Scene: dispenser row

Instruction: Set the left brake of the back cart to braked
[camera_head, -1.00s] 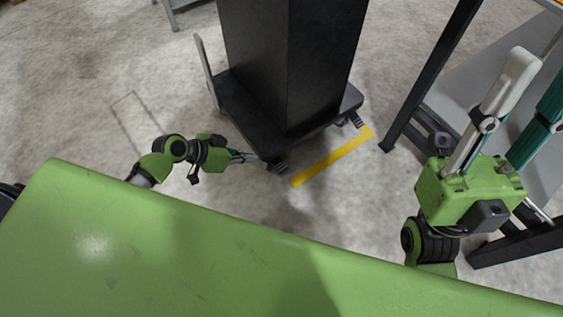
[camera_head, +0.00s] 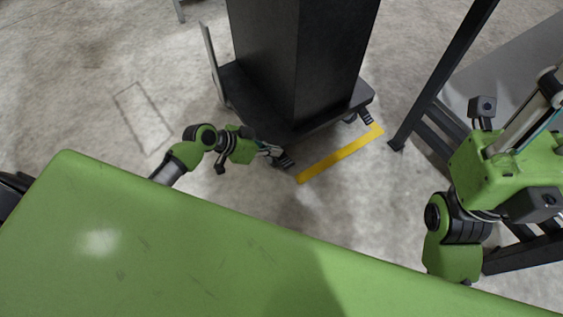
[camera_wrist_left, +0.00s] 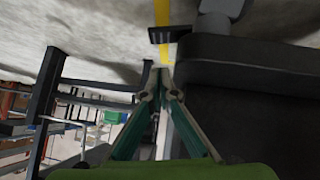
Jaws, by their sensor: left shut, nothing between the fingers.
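The back cart is a dark platform (camera_head: 240,99) carrying a tall black block, with a grey upright handle (camera_head: 213,65) at its left. Its left brake, a small black ribbed pedal (camera_head: 286,163), sticks out low at the near corner; it also shows in the left wrist view (camera_wrist_left: 170,34). I cannot tell whether it is up or down. My left gripper (camera_head: 279,152) is shut and empty, its tips right beside this pedal; contact is unclear. In the left wrist view, the tips (camera_wrist_left: 160,72) lie below the pedal in the picture. My right gripper's fingers (camera_head: 530,115) run out of view at the right.
The other brake pedal (camera_head: 367,117) is at the cart's right corner. A yellow floor line (camera_head: 338,160) runs along the cart's near side. A dark metal frame (camera_head: 431,90) stands to the right. Floor left of the cart is clear.

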